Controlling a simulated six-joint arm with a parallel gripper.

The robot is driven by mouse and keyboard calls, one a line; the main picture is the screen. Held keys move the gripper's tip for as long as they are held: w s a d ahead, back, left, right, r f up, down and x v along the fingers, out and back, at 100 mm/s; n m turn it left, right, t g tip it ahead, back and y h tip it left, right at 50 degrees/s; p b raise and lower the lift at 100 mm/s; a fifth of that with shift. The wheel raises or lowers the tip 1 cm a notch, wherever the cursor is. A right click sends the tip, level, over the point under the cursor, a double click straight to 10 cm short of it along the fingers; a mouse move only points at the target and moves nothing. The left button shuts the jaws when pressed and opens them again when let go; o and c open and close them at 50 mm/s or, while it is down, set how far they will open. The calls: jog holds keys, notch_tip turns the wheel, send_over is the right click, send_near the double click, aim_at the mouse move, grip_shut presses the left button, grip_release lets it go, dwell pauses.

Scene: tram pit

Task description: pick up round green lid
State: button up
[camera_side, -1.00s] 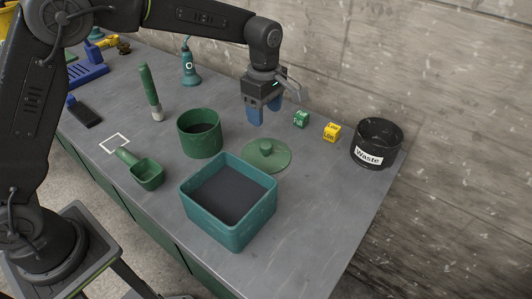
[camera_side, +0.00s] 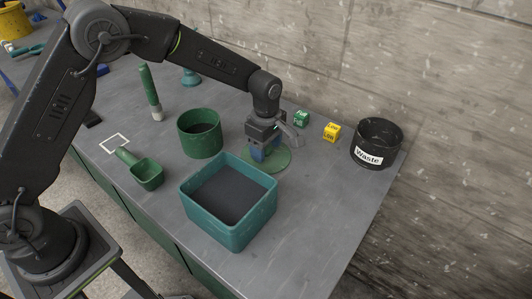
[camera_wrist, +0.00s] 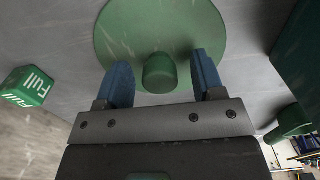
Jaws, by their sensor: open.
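The round green lid (camera_side: 283,160) lies flat on the grey bench, between the teal bin and the small cubes. In the wrist view the lid (camera_wrist: 160,22) shows as a green disc with a round knob (camera_wrist: 159,73) standing up from it. My gripper (camera_side: 262,155) is low over the lid in the side view and hides the knob there. In the wrist view my gripper (camera_wrist: 160,75) has its two blue fingers apart, one on each side of the knob, with gaps between. Whether the fingertips touch the lid cannot be told.
The teal bin (camera_side: 228,237) stands just in front of the lid. A green pot (camera_side: 200,145) is left of it. A green cube (camera_side: 301,118), a yellow cube (camera_side: 332,131) and a black Waste bin (camera_side: 376,150) stand to the right. The right front bench is clear.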

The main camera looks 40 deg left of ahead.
jog(key=c, duration=1)
jog(key=shift+r, duration=0.15)
